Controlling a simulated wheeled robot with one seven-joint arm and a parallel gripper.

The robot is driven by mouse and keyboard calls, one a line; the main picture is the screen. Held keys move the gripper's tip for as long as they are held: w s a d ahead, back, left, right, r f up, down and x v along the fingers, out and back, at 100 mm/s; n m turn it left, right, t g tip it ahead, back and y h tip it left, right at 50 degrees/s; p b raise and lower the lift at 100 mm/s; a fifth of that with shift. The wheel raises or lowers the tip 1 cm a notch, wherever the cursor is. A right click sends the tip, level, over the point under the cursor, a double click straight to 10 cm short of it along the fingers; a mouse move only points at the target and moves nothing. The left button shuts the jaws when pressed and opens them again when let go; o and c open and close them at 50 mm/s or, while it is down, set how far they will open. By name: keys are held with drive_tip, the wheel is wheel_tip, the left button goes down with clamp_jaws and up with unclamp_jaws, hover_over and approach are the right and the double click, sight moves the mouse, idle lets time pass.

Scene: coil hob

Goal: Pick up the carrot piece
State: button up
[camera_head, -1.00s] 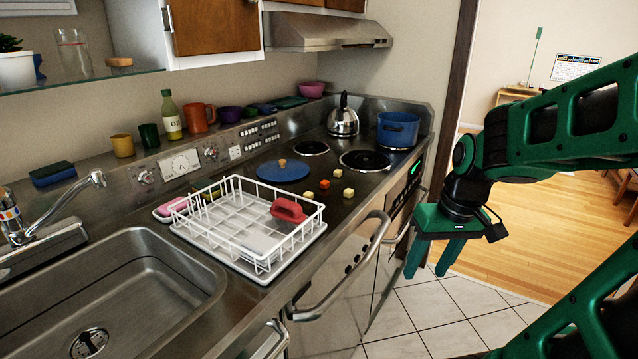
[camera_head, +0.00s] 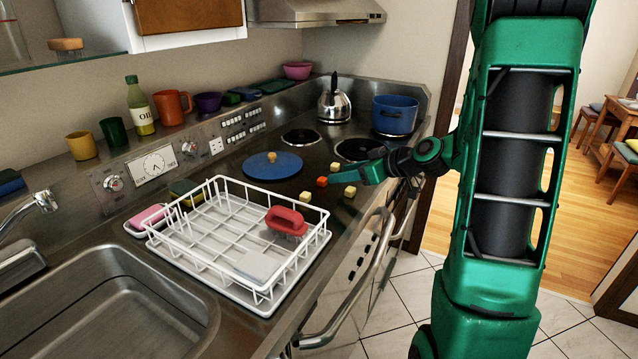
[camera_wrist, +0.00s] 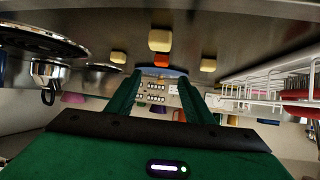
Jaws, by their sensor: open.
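The carrot piece (camera_head: 322,181) is a small orange cube on the dark cooktop, among several cream cubes. In the wrist view the carrot piece (camera_wrist: 161,61) shows beyond the fingertips, roughly centred between them, just under a cream cube (camera_wrist: 159,40). My gripper (camera_head: 345,176) is low over the cooktop, to the right of the carrot piece, with its fingers pointing left. In the wrist view my gripper (camera_wrist: 162,78) is open, with nothing between its fingers.
Cream cubes (camera_head: 350,191) lie close around the carrot piece. A blue lid (camera_head: 273,167) lies to the left. A kettle (camera_head: 334,106) and blue pot (camera_head: 394,116) stand behind.

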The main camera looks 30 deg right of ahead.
sight(323, 179)
drive_tip(key=shift+f+x, duration=0.15)
drive_tip(key=shift+x, duration=1.8)
drive_tip(key=shift+f+x, duration=0.15)
drive_tip(key=shift+x, duration=1.8)
drive_tip(key=shift+s, duration=0.2)
drive_tip(key=shift+c, duration=0.2)
drive_tip(key=c, duration=1.1)
